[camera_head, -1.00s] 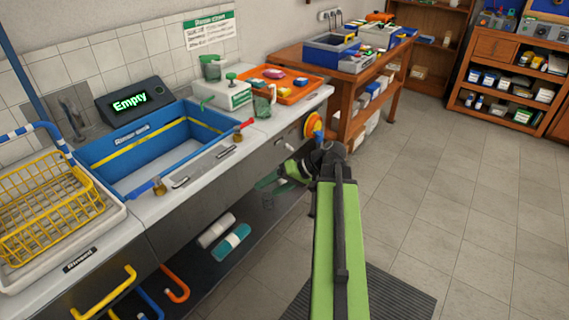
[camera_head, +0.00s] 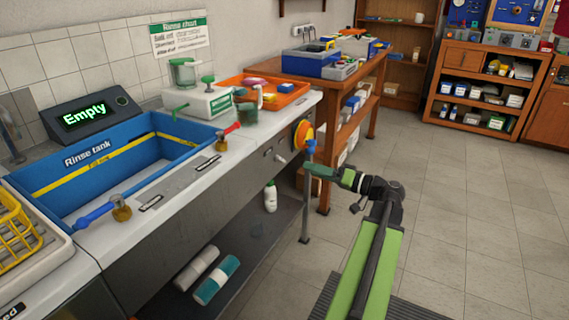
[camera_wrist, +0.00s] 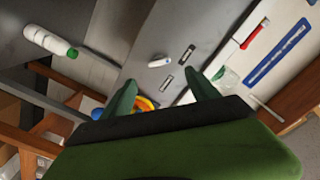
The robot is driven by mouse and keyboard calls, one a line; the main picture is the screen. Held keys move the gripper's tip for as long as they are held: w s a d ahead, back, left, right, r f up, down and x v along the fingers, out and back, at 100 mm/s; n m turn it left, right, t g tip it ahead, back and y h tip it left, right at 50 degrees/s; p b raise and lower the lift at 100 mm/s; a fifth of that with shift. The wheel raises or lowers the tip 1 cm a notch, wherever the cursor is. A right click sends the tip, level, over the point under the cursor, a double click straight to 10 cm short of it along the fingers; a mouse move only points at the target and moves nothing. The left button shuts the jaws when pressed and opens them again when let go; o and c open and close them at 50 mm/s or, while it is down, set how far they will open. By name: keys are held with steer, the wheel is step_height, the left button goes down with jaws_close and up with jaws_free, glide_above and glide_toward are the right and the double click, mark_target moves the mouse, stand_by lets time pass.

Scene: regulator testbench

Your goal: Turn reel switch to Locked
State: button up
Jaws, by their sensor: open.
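A small white lever (camera_head: 281,158), which looks like the reel switch, sits on the grey front panel of the bench, left of the orange-yellow reel (camera_head: 303,134). In the wrist view the white lever (camera_wrist: 160,62) lies just beyond the fingertips, between two small dark label plates whose words I cannot read. Part of the reel (camera_wrist: 145,104) shows between the fingers. My green gripper (camera_head: 318,171) is to the right of the lever and apart from it. Its fingers (camera_wrist: 161,79) are open and empty in the wrist view.
The bench carries a blue rinse tank (camera_head: 120,160), whose display reads "Empty", and an orange tray (camera_head: 262,95). A white bottle (camera_head: 271,196) stands on the lower shelf. A wooden table (camera_head: 345,85) stands behind the reel. The floor at right is clear.

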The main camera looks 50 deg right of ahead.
mark_target(283, 161)
steer(key=x, duration=1.1)
steer(key=shift+d, duration=0.1)
steer(key=c, duration=1.3)
steer(key=shift+w+a+f, duration=0.1)
steer(key=shift+a, duration=0.2)
steer(key=shift+c, duration=0.3)
steer(key=shift+d+m, duration=0.3)
